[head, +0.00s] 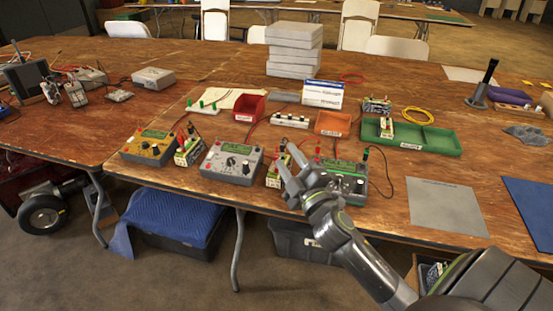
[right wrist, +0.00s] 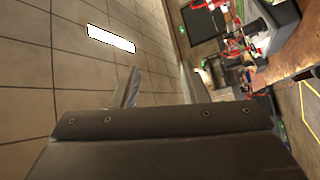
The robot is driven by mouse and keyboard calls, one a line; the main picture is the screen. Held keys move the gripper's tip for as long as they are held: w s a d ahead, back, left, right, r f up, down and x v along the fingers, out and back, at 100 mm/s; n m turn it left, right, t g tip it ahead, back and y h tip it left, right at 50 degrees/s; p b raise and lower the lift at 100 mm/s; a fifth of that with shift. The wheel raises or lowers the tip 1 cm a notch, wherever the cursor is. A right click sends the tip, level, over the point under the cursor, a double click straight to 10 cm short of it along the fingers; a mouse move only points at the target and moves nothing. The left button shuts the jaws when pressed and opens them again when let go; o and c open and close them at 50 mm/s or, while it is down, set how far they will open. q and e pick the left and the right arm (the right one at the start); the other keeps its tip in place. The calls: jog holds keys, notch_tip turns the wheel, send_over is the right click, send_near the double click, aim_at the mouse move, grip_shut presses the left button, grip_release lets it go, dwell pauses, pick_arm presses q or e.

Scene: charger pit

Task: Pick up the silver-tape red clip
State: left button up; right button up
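Small red clips with leads stand around the meters in the head view. One red clip (head: 318,150) is upright at the back of the dark grey meter (head: 350,182), just beyond my right gripper. Silver tape is too small to make out on any clip, so I cannot tell which one is the taped clip. My right gripper (head: 288,166) is over the table's front, beside the dark grey meter and in front of a small green-and-white board (head: 273,177). Its fingers are spread and empty, as the right wrist view (right wrist: 160,88) also shows. My left gripper is out of view.
A pale grey meter (head: 232,161) and a yellow meter (head: 149,147) stand to the left. Behind are a red bin (head: 249,107), an orange tray (head: 333,123) and a green tray (head: 440,143). A grey mat (head: 447,206) lies clear at right.

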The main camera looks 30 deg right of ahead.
jog(key=w+a+r+n+y, duration=0.4)
jog(key=a+r+n+y, duration=0.35)
jog(key=n+y, duration=0.65)
jog(key=n+g+h, duration=0.9)
jog(key=n+g, duration=0.8)
jog(key=n, duration=0.1)
send_near(278, 153)
jog(key=p+x, duration=0.1)
jog(key=x, duration=0.9)
jog(key=shift+w+a+f, duration=0.15)
jog(key=shift+f, duration=0.15)
jog(key=c, duration=0.9)
